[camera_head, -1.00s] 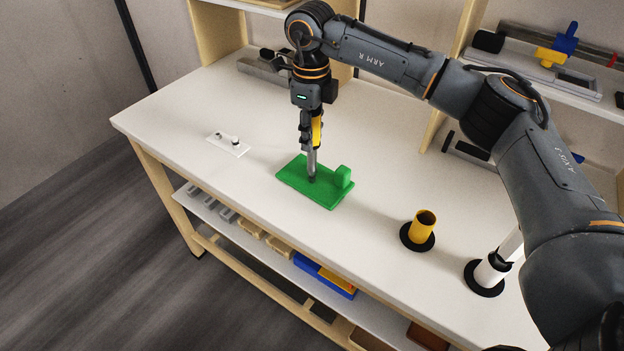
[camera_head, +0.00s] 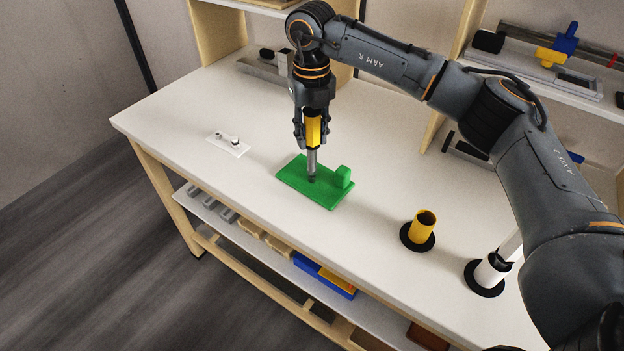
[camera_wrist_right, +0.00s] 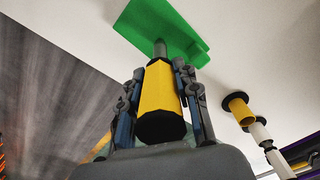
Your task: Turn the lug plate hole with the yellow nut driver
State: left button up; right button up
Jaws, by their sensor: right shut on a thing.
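The yellow nut driver (camera_head: 313,131) stands upright in my right gripper (camera_head: 313,140), which is shut on its handle. Its grey shaft points down onto the green lug plate (camera_head: 330,196), and the tip meets the plate beside the raised green block. The hole itself is hidden under the tip. In the right wrist view the yellow handle (camera_wrist_right: 160,95) sits between both fingers, with the green plate (camera_wrist_right: 150,22) beyond it. My left gripper is not in view.
A yellow cup-like holder (camera_head: 424,222) on a black base and a white holder (camera_head: 488,272) stand at the right front of the white table (camera_head: 200,105). A small white plate with pegs (camera_head: 229,145) lies to the left. Shelves with tools stand behind.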

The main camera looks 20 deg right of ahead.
jog(key=shift+r, duration=0.1)
dwell(0.4)
jog(key=shift+r+p, duration=0.4)
jog(key=shift+r, duration=0.1)
jog(key=n, duration=0.2)
jog(key=shift+n, duration=0.4)
jog(key=n, duration=0.4)
jog(key=shift+n, duration=0.3)
jog(key=n, duration=0.7)
jog(key=shift+b, duration=0.3)
